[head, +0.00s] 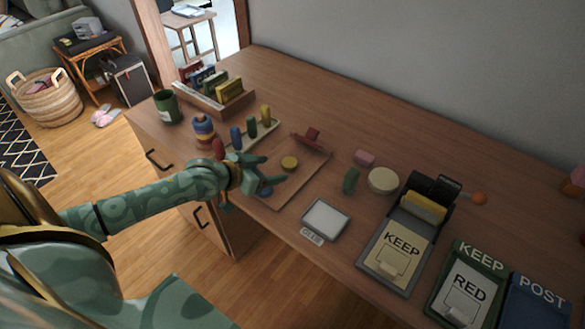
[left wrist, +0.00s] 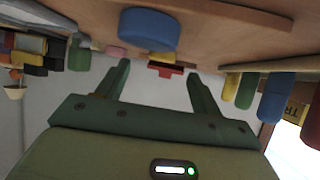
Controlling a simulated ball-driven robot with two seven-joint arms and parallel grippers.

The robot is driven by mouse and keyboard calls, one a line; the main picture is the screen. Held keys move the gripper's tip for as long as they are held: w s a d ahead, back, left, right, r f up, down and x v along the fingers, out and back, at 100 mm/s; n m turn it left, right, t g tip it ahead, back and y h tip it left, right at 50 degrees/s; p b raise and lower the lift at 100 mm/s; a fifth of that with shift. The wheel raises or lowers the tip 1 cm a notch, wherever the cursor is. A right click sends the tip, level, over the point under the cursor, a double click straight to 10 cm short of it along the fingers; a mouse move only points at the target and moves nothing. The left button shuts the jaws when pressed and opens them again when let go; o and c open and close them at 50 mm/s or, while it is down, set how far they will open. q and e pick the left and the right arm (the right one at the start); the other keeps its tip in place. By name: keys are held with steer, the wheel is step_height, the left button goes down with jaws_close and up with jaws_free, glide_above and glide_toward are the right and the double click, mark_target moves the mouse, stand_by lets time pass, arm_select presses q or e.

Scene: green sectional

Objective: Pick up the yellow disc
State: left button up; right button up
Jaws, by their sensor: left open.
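The yellow disc (head: 289,162) lies on a thin brown board (head: 300,182) on the desk. My left gripper (head: 273,169) is open and empty, just left of the disc and pointing toward it. A blue disc (head: 265,191) lies on the board below this gripper, partly hidden by it. The left wrist view appears upside down. There the blue disc (left wrist: 150,29) is large and close, and a sliver of the yellow disc (left wrist: 158,57) shows behind it, beyond the open fingers (left wrist: 158,70). My right gripper is not in view.
A red piece (head: 311,137) sits at the board's far edge. A tray of colored pegs (head: 252,134) and a stacked ring toy (head: 204,132) stand left. A green block (head: 350,181), pink block (head: 364,157) and round cream piece (head: 383,180) lie right. A labeled pad (head: 325,219) is in front.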

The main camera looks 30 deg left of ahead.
mark_target(285, 164)
arm_select(q)
steer(key=b+x, duration=0.1)
steer(key=x, duration=0.1)
steer(key=b+x, duration=0.2)
steer(key=x, duration=0.1)
steer(key=shift+w+a, duration=0.15)
steer(key=shift+w, duration=0.2)
steer(key=shift+w+f, duration=0.1)
steer(key=shift+w, duration=0.2)
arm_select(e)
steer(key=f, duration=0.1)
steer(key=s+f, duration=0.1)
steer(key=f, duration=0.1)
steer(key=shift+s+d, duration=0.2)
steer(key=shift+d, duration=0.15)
arm_select(q)
steer(key=c, duration=1)
